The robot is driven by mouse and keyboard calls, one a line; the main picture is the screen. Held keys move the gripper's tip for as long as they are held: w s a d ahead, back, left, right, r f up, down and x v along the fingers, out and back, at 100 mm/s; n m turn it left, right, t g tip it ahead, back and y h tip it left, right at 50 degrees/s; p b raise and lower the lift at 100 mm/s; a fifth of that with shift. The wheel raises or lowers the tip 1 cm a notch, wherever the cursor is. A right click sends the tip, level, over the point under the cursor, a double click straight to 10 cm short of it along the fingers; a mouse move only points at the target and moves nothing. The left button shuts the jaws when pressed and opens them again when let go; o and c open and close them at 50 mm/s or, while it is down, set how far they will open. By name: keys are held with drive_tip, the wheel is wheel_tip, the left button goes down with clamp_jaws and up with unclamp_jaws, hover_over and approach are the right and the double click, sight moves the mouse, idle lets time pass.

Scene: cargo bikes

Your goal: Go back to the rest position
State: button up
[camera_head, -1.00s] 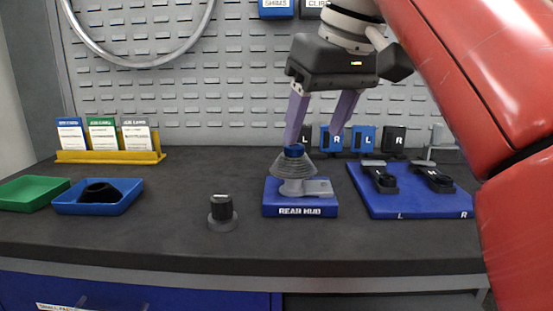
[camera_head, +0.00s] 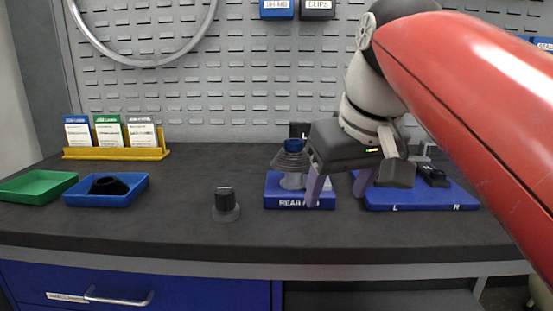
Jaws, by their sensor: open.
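My gripper (camera_head: 336,192) hangs right of centre with its two purple fingers spread and nothing between them. It is nearer to the camera than the rear hub part, and its left finger covers part of the blue block's label. The rear hub part (camera_head: 291,163), a grey stepped cone with a blue cap (camera_head: 293,146), stands upright on the blue REAR HUB block (camera_head: 281,196). My gripper is to the right of the cap and apart from it. My gripper and arm hide part of the blue L/R board and the wall behind.
The blue L/R board (camera_head: 420,200) lies to the right with a black part (camera_head: 432,176). A black knob (camera_head: 225,200) stands in the middle. Blue tray (camera_head: 127,197), green tray (camera_head: 35,187) and yellow card holder (camera_head: 115,154) are at left. The front left bench is clear.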

drive_tip(key=s+d+f+m, duration=0.2)
drive_tip(key=s+d+f, duration=0.1)
drive_tip(key=f, duration=0.9)
drive_tip(key=s+d+f+m+t+h, duration=0.1)
drive_tip(key=s+d+f, duration=0.2)
drive_tip(key=f, duration=1)
drive_tip(key=s, duration=0.3)
drive_tip(key=shift+s+d+f+m, duration=0.2)
drive_tip(key=shift+d+m, duration=0.15)
drive_tip(key=shift+m, duration=0.05)
